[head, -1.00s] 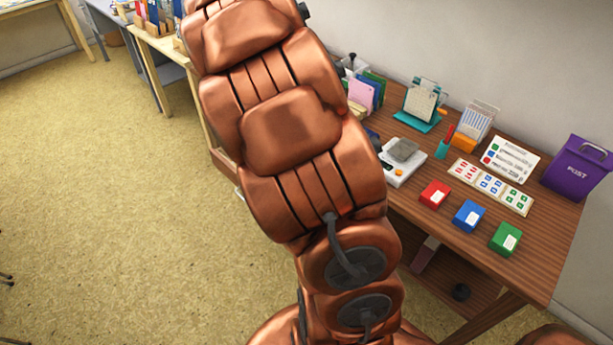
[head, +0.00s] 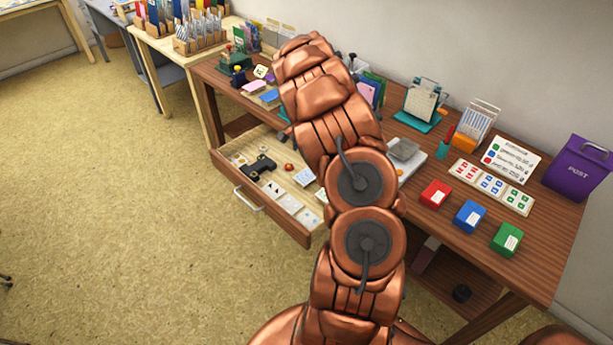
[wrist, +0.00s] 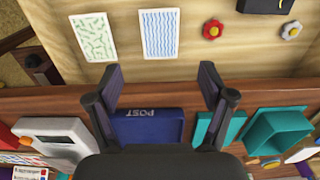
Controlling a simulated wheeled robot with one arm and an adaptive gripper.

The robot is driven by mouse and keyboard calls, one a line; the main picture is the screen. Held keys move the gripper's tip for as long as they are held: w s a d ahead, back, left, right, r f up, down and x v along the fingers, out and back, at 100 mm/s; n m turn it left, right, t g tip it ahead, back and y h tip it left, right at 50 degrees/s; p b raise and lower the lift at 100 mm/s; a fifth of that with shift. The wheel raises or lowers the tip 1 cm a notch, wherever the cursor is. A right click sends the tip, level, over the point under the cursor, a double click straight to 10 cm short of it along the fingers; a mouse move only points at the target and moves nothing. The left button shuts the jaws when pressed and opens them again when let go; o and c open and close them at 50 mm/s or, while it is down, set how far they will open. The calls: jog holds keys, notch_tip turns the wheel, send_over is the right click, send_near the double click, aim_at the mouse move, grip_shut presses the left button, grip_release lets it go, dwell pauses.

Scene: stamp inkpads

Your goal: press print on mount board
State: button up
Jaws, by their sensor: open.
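My gripper (wrist: 161,85) is open and empty in the wrist view, its two fingers spread apart over the wooden front edge of the desk. In the head view my arm hides it. Beyond the fingers, a pale drawer interior holds a green-patterned card (wrist: 93,37) and a blue wave-patterned card (wrist: 159,34). In the head view the drawer (head: 262,215) stands open, with a black object (head: 261,166) and several small cards inside. A red inkpad (head: 434,193), a blue one (head: 469,216) and a green one (head: 506,239) sit on the desk. I cannot tell which piece is the mount board.
A purple POST box (head: 577,168), a sign (head: 511,158) and a white card of coloured prints (head: 491,187) are at the right. A scale-like device (head: 409,158) stands behind my arm. The floor at left is clear.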

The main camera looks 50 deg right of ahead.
send_over(307, 175)
jog(key=shift+s+a+f, duration=0.1)
jog(key=shift+f, duration=2.85)
jog(key=shift+f+b, duration=1.05)
jog(key=shift+f, duration=0.95)
jog(key=shift+r, duration=0.1)
jog(key=c, duration=0.8)
jog(key=shift+o, duration=0.2)
jog(key=shift+r, duration=3.5)
